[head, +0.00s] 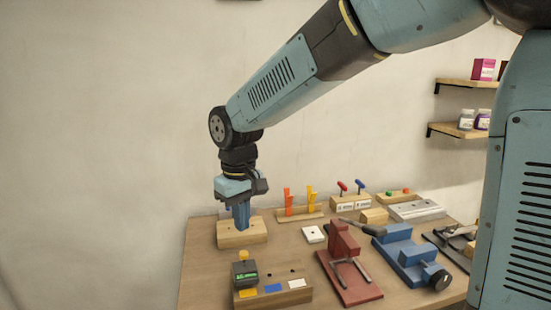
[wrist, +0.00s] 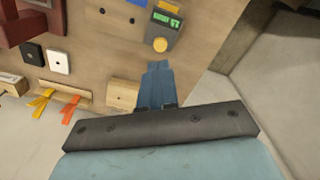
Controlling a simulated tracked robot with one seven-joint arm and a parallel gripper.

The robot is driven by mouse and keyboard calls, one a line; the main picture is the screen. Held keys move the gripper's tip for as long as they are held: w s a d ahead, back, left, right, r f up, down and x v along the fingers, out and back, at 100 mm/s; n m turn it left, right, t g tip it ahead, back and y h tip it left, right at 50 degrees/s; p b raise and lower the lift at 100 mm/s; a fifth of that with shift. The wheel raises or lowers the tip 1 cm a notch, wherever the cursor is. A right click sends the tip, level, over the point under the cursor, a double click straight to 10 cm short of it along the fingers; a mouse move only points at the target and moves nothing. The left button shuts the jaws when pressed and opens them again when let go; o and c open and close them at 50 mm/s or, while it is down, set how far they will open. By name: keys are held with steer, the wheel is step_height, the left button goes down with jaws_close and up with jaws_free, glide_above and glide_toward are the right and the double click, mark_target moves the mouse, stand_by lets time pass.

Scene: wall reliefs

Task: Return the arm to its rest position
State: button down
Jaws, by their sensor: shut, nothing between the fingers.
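My arm (head: 290,80) reaches out over the workbench from the upper right and bends down at the wrist. My gripper (head: 241,224) points down at the left end of the bench, over a light wooden block (head: 256,236). Its blue fingers are together and hold nothing. In the wrist view my gripper (wrist: 158,66) also shows shut, with part of the wooden block (wrist: 122,95) beside the fingers. I cannot tell whether the fingertips touch the block.
A board with a green-display device (head: 244,272) stands in front. Wall shelves (head: 470,83) hang at the upper right. The left wall area is clear.

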steer(key=shift+r, duration=0.2)
steer(key=s+d+r+m+t, duration=0.1)
steer(key=s+d+r+m, duration=0.15)
steer(key=d, duration=0.55)
steer(key=s+d+r+m+t, duration=0.1)
steer(key=d+r+t, duration=0.15)
steer(key=d, duration=0.55)
steer(key=s+d+r+m, duration=0.1)
steer(key=d+r+m, duration=0.15)
steer(key=d, duration=0.55)
steer(key=s+d+m+t, duration=0.2)
steer(key=s+d, duration=0.4)
steer(key=d, duration=0.1)
steer(key=shift+s+m, duration=0.2)
steer(key=shift+m, duration=0.1)
steer(key=c, duration=1.8)
jaws_free()
